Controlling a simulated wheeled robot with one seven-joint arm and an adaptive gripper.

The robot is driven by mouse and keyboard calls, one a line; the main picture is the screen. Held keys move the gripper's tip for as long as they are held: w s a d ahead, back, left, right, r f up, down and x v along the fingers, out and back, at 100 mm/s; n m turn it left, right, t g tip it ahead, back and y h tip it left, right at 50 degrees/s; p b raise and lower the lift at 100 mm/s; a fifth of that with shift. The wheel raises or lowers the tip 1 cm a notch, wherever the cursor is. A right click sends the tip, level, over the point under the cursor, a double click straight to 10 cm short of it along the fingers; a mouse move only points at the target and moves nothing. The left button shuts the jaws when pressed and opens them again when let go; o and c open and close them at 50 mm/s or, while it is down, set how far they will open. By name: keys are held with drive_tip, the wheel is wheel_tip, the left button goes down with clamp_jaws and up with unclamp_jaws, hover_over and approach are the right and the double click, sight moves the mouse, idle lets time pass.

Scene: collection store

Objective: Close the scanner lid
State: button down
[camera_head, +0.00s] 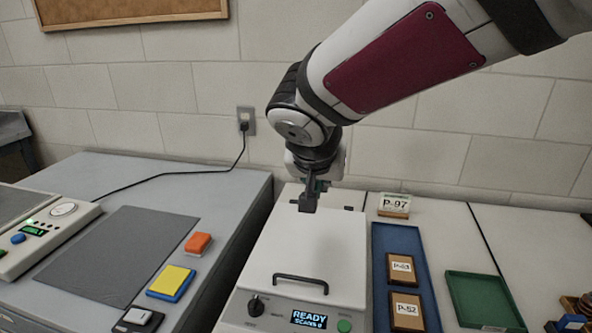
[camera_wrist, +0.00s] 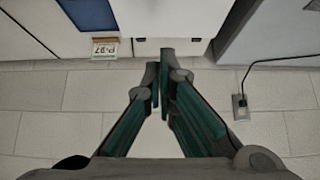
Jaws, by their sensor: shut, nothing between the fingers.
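The scanner (camera_head: 285,311) is a pale box on the counter, with a dial, a green button and a display reading "READY SCANS 0" on its front. Its white lid (camera_head: 308,245) appears to lie flat over the body, with a dark bar handle (camera_head: 300,281) near the front edge. Whether a thin gap remains under the lid I cannot tell. My gripper (camera_head: 309,197) is over the lid's rear edge, pointing down, with its fingers shut and empty. In the wrist view the fingertips (camera_wrist: 160,66) are together near the scanner's rear edge (camera_wrist: 165,22); contact is unclear.
To the right are a blue tray (camera_head: 380,269) with two labelled boxes, a P-97 card (camera_head: 394,206) and a green tray (camera_head: 485,300). To the left, a grey counter holds a dark mat (camera_head: 120,255), an orange block (camera_head: 198,243) and a yellow-blue block (camera_head: 171,281). A wall stands close behind.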

drive_tip(key=shift+t, duration=0.4)
drive_tip(key=s+f+b, duration=0.2)
drive_tip(key=f+b, duration=0.3)
drive_tip(key=b, duration=0.2)
drive_tip(key=s+a+f+b, duration=0.1)
drive_tip(key=s+f+b, duration=0.2)
drive_tip(key=f+b, duration=0.2)
drive_tip(key=s+a+f+b, duration=0.1)
drive_tip(key=s+f+b, duration=0.1)
drive_tip(key=f+b, duration=0.3)
drive_tip(key=shift+s+a+f+b, duration=0.2)
drive_tip(key=shift+s+f+b, duration=0.1)
drive_tip(key=shift+b, duration=1.6)
drive_tip(key=f+b, duration=0.1)
drive_tip(key=f+t+b, duration=0.1)
drive_tip(key=b, duration=0.1)
drive_tip(key=f+b, duration=0.1)
drive_tip(key=b, duration=0.1)
drive_tip(key=shift+s+a+f+h, duration=0.15)
drive_tip(key=shift+s+f+h, duration=0.15)
drive_tip(key=shift+s, duration=0.1)
drive_tip(key=shift+b, duration=0.3)
drive_tip(key=shift+r, duration=0.1)
